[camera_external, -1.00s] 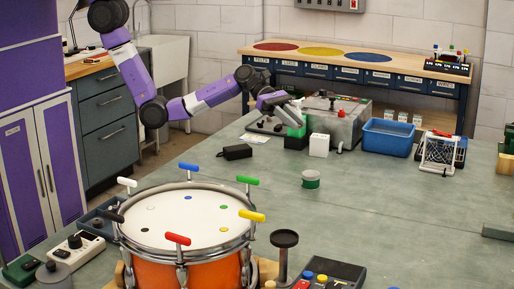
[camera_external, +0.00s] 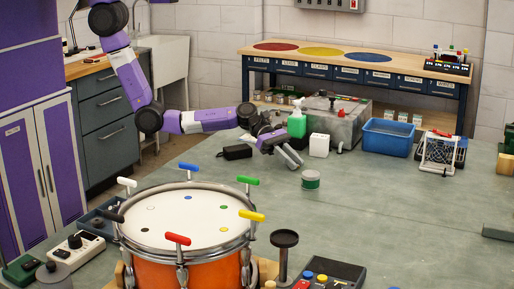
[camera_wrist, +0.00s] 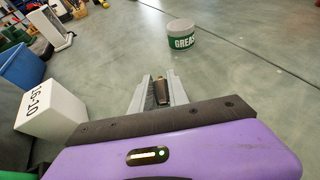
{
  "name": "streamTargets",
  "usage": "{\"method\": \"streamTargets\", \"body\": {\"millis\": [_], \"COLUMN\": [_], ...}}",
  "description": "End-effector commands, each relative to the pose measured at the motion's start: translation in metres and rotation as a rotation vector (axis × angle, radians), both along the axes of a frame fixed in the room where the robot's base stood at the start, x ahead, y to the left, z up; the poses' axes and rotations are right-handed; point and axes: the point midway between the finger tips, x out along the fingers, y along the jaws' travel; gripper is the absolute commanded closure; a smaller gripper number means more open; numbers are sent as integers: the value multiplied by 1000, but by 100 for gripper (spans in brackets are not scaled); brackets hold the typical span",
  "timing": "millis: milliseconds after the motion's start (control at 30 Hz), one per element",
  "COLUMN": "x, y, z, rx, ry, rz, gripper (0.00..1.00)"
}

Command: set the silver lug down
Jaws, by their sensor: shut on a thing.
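My gripper (camera_external: 292,158) is over the bench behind the grease tin, pointing down and to the right. In the wrist view its two grey fingers (camera_wrist: 160,84) are shut on a small dark grey, rounded piece with a brass-coloured tip, which I take for the silver lug (camera_wrist: 161,92). The lug lies between the fingers, with bare bench beyond it. Its lower end is hidden by the gripper body. I cannot make the lug out in the external view, nor tell whether it touches the bench.
The grease tin (camera_external: 311,180) stands just ahead of my gripper. A white box (camera_external: 319,146), green spray bottle (camera_external: 297,122) and blue bin (camera_external: 388,138) stand close by. A black item (camera_external: 237,152) lies left. The orange drum (camera_external: 185,262) is nearer the camera. Bench right of the tin is clear.

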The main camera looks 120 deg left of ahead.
Motion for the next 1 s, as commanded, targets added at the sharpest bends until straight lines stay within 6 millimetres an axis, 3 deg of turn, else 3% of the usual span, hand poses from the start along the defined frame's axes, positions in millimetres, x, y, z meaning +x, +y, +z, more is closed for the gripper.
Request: {"method": "streamTargets", "body": {"millis": [267, 300, 400, 767, 1000], "x": [0, 0, 0, 0, -28], "y": [0, 0, 0, 0, 12], "z": [-3, -3, -2, 1, 13], "rx": [-1, -1, 0, 0, 1], "ry": [0, 0, 0, -1, 0], "rz": [-1, -1, -1, 0, 2], "gripper": [100, 76, 58, 58, 58]}}
